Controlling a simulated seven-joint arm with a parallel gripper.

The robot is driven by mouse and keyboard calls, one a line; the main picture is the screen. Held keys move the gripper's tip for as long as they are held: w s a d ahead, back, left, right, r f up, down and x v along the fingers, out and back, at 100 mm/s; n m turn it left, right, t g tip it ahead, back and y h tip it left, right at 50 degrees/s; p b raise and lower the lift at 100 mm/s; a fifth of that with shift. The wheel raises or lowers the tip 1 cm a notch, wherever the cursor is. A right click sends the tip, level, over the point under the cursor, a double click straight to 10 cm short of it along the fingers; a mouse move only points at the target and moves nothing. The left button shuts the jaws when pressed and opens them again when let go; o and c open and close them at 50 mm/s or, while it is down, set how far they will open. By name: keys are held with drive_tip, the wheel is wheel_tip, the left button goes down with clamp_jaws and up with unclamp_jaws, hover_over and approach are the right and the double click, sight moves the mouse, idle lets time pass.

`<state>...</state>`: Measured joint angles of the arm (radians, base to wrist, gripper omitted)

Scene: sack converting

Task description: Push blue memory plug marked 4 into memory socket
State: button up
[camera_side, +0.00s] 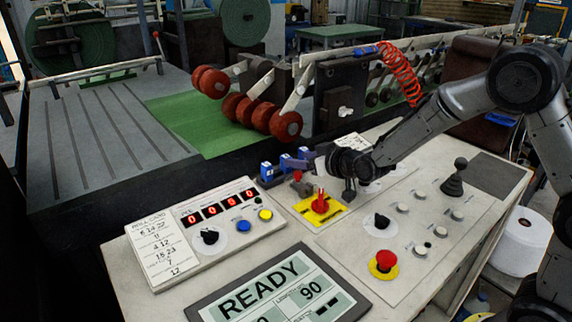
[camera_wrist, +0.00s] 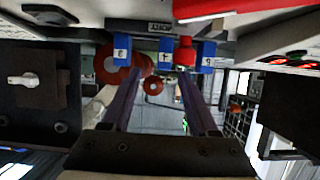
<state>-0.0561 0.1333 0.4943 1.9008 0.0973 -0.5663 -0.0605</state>
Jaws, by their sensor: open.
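Three blue plugs stand in a row at the console's back edge. In the wrist view the middle blue plug (camera_wrist: 166,51) seems to be marked 4; the left plug (camera_wrist: 122,50) and right plug (camera_wrist: 207,54) have marks too small to read surely. In the side view the row shows as a near plug (camera_side: 266,171), a middle plug (camera_side: 285,163) and a far plug (camera_side: 303,153). My gripper (camera_wrist: 161,76) is open, its two fingers apart and empty, pointing toward the row. In the side view my gripper (camera_side: 313,164) is close beside the plugs. I cannot identify the memory socket.
A red switch on a yellow plate (camera_side: 320,206) stands just in front of my gripper. A counter box (camera_side: 208,231) with red digits, a READY screen (camera_side: 278,291), a red emergency button (camera_side: 384,262) and a joystick (camera_side: 455,178) occupy the console (camera_side: 330,250).

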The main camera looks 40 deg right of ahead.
sight(289, 173)
drive_tip(key=shift+a+x, duration=0.15)
drive_tip(key=shift+x, duration=0.95)
drive_tip(key=shift+a+x, duration=0.15)
drive_tip(key=shift+x, duration=0.95)
clamp_jaws()
